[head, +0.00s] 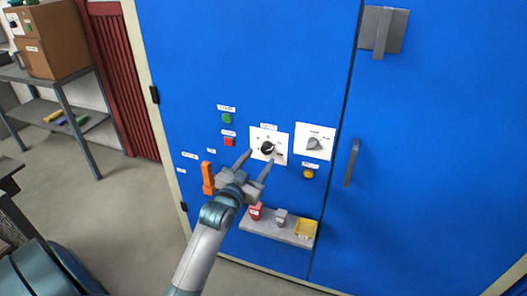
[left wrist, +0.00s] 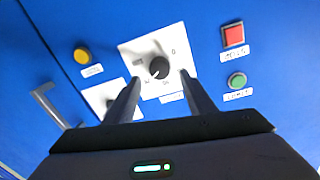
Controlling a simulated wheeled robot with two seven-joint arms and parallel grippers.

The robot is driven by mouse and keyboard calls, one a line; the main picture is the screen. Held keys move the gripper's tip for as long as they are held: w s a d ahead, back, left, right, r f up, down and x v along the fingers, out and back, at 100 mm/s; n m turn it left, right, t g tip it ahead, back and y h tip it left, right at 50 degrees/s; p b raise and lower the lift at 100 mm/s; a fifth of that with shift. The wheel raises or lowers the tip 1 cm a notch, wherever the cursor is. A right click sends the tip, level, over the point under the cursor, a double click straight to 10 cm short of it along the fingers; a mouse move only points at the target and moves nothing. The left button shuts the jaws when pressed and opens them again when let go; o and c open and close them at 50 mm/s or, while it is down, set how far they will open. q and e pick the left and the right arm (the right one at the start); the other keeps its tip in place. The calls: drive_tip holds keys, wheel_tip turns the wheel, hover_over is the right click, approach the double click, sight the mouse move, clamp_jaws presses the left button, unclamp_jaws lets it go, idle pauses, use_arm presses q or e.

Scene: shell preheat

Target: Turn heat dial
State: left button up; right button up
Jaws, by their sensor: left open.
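A round black dial (head: 267,148) with a white pointer mark sits on a white plate on the blue cabinet front. It also shows in the left wrist view (left wrist: 158,68). A second, grey dial (head: 314,143) sits on another white plate to its right. The label lettering is too small to tell which is the heat dial. My left gripper (head: 258,159) is open and empty, aimed at the black dial. In the left wrist view its two fingers (left wrist: 160,77) point to either side of the dial, with no contact visible. My right gripper is not in view.
A green button (head: 227,118), a red button (head: 229,141) and a yellow button (head: 308,173) surround the dials. An orange lever (head: 208,178) stands left of my gripper. Below, a grey shelf (head: 268,228) holds small items and a yellow tray (head: 306,229). A door handle (head: 351,163) is to the right.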

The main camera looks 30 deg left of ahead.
sight(266, 150)
use_arm(q)
drive_tip(key=shift+w+a, duration=0.2)
drive_tip(key=shift+w, duration=0.9)
drive_tip(key=shift+w+a, duration=0.15)
drive_tip(key=shift+w, duration=0.95)
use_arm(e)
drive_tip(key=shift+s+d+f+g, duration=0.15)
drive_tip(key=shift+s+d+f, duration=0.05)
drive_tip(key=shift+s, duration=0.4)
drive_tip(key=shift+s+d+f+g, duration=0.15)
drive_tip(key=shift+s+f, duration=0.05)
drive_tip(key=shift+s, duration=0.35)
use_arm(q)
drive_tip(key=shift+c, duration=0.6)
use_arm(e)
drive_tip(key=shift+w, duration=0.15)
use_arm(q)
drive_tip(key=c, duration=0.9)
